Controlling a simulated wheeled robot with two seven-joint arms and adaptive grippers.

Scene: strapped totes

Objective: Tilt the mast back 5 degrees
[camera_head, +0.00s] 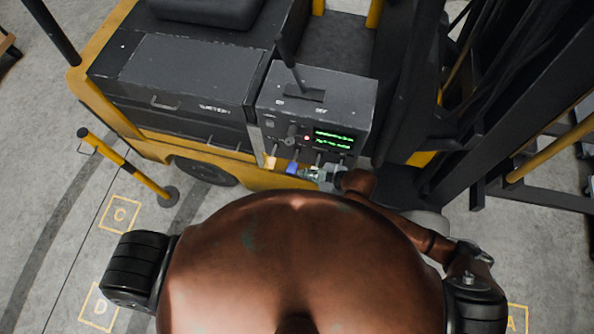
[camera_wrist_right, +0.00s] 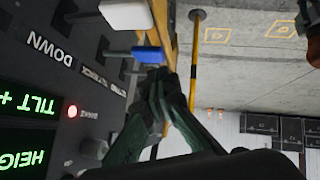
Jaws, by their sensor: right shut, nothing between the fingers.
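The forklift's control console (camera_head: 316,105) stands ahead, with green displays (camera_head: 333,141) and short levers along its lower front. The blue-knobbed lever (camera_head: 292,168) also shows in the wrist view (camera_wrist_right: 147,54). A white-knobbed lever (camera_wrist_right: 125,15) is beside it. The wrist view shows a display reading "TILT +" (camera_wrist_right: 28,104) with its value cut off. My right gripper (camera_head: 316,174) is shut and empty at the lever row; in the wrist view its fingertips (camera_wrist_right: 160,78) are close to the blue knob, contact unclear. The dark mast (camera_head: 478,105) rises at the right. My left gripper is out of view.
A yellow and black post (camera_head: 125,165) stands on the floor at the left, near marked square C (camera_head: 120,214). The forklift's dark drawer cabinet (camera_head: 180,85) is left of the console. A tall lever (camera_head: 289,60) rises from the console top. Open concrete floor lies at the left.

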